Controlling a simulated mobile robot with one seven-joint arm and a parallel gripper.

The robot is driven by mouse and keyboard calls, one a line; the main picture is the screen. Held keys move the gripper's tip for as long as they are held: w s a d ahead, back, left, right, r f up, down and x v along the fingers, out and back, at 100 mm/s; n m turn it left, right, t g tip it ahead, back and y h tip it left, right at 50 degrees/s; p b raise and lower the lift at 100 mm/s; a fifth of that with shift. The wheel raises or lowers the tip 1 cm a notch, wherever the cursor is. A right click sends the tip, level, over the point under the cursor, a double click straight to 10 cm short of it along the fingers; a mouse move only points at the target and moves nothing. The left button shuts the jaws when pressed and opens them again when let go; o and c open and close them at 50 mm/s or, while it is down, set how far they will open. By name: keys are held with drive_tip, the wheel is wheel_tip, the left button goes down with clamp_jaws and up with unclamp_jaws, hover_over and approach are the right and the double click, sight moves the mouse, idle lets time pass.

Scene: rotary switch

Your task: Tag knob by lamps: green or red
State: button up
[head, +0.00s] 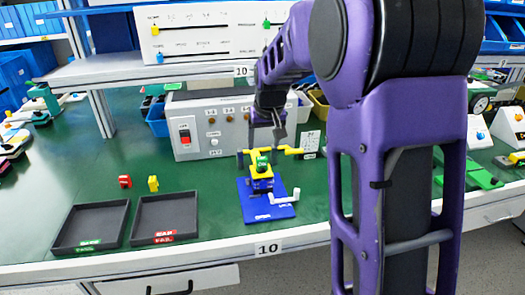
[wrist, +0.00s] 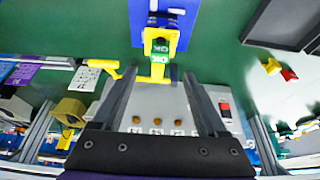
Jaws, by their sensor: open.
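A yellow rotary switch fixture (head: 262,184) stands on a blue plate (head: 252,210) on the green bench. A green tag (head: 262,163) sits at its top; in the wrist view the tag (wrist: 160,47) shows white lettering. My gripper (head: 278,133) is above and behind the fixture, open and empty, with its fingers (wrist: 158,82) apart in the wrist view. Several small round brown lamps or buttons (wrist: 157,121) line the grey box; I cannot tell whether any is lit.
Two dark trays, one with a green label (head: 68,243) and one with a red label (head: 146,237), lie at the front left. The grey box (head: 197,152) with a red switch (head: 185,136) stands behind the fixture, under a shelf (head: 150,69). A white crank (head: 285,197) lies on the plate.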

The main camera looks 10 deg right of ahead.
drive_tip(key=v, duration=0.8)
drive_tip(key=shift+p, duration=0.45)
drive_tip(key=shift+r, duration=0.15)
wheel_tip(320, 180, up, 9)
drive_tip(key=p, duration=0.7)
